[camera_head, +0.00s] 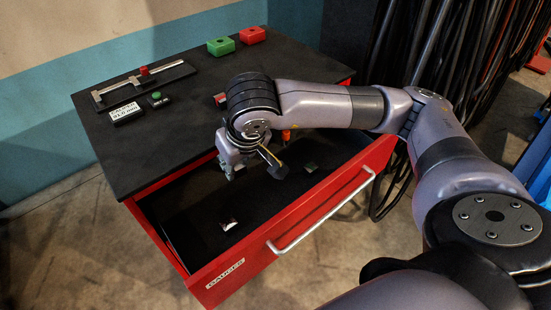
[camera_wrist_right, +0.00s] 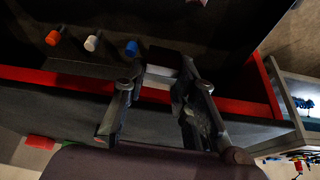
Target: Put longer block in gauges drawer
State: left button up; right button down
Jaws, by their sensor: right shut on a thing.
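The gauges drawer (camera_head: 290,205) is red with a dark inside, a silver bar handle and a label reading GAUGES. It is pulled open. My right gripper (camera_head: 255,168) is above the open drawer in the head view. Small shiny pieces (camera_head: 229,224) (camera_head: 311,167) show in the drawer area. My left gripper is not in view.
The black cabinet top (camera_head: 150,150) holds a caliper-like gauge (camera_head: 140,84), a labelled display box (camera_head: 125,112), a green block (camera_head: 221,46) and a red block (camera_head: 252,35). Orange (camera_wrist_right: 52,38), white (camera_wrist_right: 92,43) and blue (camera_wrist_right: 132,48) knobs line up in the wrist view.

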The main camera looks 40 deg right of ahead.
aim_at(249, 187)
jog(key=l+u, duration=0.2)
jog(key=l, duration=0.4)
jog(key=k+l+u, duration=0.15)
jog(key=l, duration=0.4)
jog(key=k+l+u, duration=0.2)
jog(key=l, duration=0.35)
jog(key=i+u, duration=0.1)
jog(key=u, duration=0.55)
